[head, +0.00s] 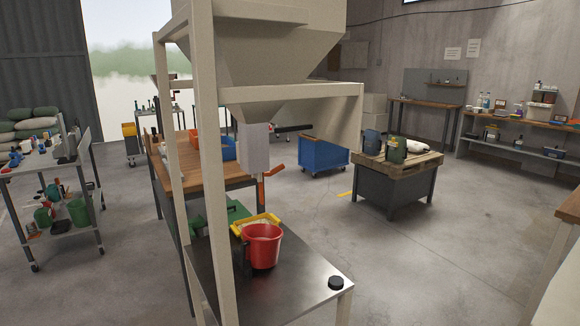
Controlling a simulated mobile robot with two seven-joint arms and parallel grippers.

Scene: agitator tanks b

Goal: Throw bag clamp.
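A large cream hopper (265,50) stands in a cream frame (208,150) in the middle of the head view. Below its cone hangs a pale grey box (254,149). An orange-red lever (272,172) sticks out to the right under this box and is angled upward; it seems to be the bag clamp's handle. A dark bar (293,128) points right from the spout area. The clamp's jaws are not clearly visible, and I see no bag on the spout. Neither of my grippers is in view.
A red bucket (263,246) and a black disc (336,283) sit on the metal shelf (300,284) under the hopper. A frame post stands left of the lever. A wooden-topped bench (200,178) is behind. The concrete floor to the right (430,240) is clear.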

